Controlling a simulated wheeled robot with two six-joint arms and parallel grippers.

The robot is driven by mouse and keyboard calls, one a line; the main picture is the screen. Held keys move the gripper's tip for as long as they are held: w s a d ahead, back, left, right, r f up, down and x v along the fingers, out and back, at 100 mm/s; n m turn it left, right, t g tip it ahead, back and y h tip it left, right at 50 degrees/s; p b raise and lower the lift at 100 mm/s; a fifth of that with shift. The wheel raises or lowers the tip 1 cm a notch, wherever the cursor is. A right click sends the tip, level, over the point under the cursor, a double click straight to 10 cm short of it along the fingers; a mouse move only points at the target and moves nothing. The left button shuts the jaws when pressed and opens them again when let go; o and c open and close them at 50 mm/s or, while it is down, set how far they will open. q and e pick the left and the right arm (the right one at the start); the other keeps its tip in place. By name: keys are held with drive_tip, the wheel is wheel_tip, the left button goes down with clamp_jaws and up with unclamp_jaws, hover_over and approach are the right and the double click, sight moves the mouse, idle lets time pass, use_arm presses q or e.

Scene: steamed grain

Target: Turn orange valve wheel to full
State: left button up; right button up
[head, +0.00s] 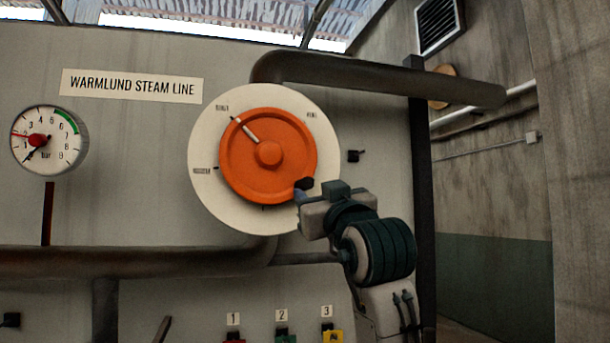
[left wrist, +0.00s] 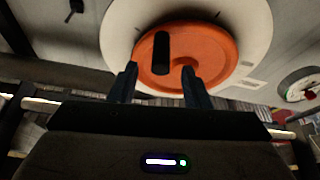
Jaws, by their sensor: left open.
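The orange valve wheel (head: 285,150) sits on a round cream dial plate (head: 325,125) on the grey panel. Its white pointer (head: 244,130) points to the upper-left mark; the plate's small labels are blurred. A black handle knob (head: 304,183) stands out at the wheel's lower right. My left gripper (head: 301,193) is at this knob, partly hiding the plate's lower right. In the left wrist view, my open left gripper (left wrist: 159,73) has its fingers either side of the black handle (left wrist: 161,53), in front of the wheel (left wrist: 215,55). I cannot tell whether they touch it. My right gripper is out of view.
A pressure gauge (head: 62,128) at the left has its black needle low, toward the lower left. A sign (head: 132,86) reads WARMLUND STEAM LINE. Pipes run above (head: 380,76) and below the dial (head: 140,262). Numbered coloured controls (head: 333,336) line the bottom edge.

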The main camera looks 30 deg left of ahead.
sight(309, 188)
use_arm(q)
drive_tip(key=p+x, duration=0.3)
drive_tip(key=x, duration=0.3)
drive_tip(key=shift+s, duration=0.2)
drive_tip(key=shift+w+a+r, duration=0.15)
drive_tip(key=shift+w+a, duration=0.25)
drive_tip(key=shift+c, duration=0.4)
drive_tip(key=c, duration=0.7)
clamp_jaws()
